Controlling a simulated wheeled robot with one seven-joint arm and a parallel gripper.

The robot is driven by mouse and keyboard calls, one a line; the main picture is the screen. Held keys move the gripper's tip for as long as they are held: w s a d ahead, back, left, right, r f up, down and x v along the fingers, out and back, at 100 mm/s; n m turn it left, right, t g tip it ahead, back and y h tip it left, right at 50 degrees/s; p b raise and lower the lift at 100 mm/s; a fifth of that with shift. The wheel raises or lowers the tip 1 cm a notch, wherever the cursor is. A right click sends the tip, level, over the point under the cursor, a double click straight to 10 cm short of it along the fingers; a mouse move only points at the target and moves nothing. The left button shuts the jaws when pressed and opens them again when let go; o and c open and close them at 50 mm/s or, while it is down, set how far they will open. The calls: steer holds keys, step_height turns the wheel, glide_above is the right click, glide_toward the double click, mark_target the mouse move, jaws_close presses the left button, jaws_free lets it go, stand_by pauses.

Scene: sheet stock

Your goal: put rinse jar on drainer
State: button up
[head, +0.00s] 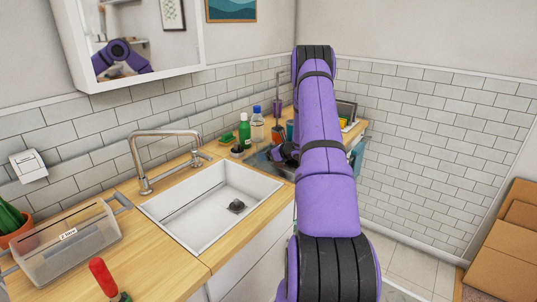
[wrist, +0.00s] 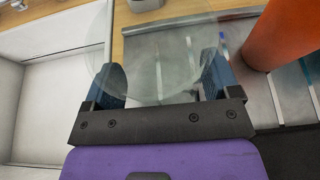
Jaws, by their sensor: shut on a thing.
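My gripper (wrist: 160,80) is shut on a clear, round, see-through thing, which looks like the rinse jar (wrist: 150,35). The jar sits between the two dark blue fingers in the wrist view, and its upper part runs out of the picture. Behind it is a grey metallic ribbed surface, which looks like the drainer (wrist: 178,50). I cannot tell whether the jar touches it. In the head view the drainer (head: 262,163) shows as a blue-grey patch right of the sink, and my arm hides much of it. The jar is not clear there.
An orange round thing (wrist: 280,35) stands close on the right in the wrist view.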

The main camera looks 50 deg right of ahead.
steer(key=shift+f, duration=0.1)
steer(key=o, duration=1.1)
